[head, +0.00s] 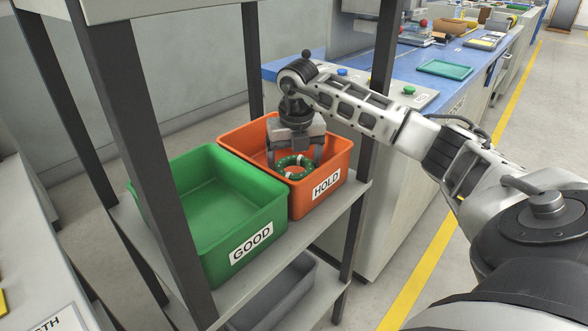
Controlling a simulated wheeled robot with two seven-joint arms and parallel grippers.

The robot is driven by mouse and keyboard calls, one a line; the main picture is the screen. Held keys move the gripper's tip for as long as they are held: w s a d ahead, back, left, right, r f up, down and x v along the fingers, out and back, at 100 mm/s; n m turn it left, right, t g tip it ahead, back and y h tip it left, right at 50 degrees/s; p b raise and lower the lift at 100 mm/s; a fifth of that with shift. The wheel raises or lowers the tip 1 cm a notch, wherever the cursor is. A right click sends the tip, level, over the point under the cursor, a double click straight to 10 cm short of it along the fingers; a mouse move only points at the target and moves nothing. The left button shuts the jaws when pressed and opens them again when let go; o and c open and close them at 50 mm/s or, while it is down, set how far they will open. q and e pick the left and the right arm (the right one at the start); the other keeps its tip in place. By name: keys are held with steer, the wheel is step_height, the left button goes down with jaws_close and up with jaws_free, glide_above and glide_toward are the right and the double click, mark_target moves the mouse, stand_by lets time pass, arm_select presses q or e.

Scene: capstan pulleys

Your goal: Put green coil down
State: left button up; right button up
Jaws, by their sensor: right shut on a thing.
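A green ring-shaped coil (287,164) is inside the orange bin labelled HOLD (337,158), low between the bin's walls. My right gripper (294,158) reaches down into this bin from above and is shut on the coil. Part of the coil is hidden by the gripper. I cannot tell whether the coil touches the bin floor. My left gripper is not in view.
A green bin labelled GOOD (272,210) stands empty to the left on the same shelf (312,232). Dark shelf posts (380,65) stand around the bins. A grey bin (280,297) is below. A blue bench (440,60) lies behind, with a green tray (445,69).

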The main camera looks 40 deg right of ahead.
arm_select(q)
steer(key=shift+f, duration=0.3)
arm_select(e)
steer(key=shift+f, duration=1.05)
steer(key=shift+f, duration=0.1)
steer(key=shift+f, duration=0.15)
steer(key=o, duration=1)
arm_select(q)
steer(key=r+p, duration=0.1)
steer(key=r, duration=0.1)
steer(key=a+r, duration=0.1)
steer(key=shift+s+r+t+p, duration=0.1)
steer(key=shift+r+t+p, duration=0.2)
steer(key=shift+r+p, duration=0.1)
arm_select(e)
step_height(320, 180, up, 12)
steer(key=s, duration=0.1)
steer(key=shift+a+r, duration=0.25)
steer(key=shift+a, duration=0.15)
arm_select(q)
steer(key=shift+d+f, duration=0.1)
arm_select(e)
steer(key=shift+s, duration=0.1)
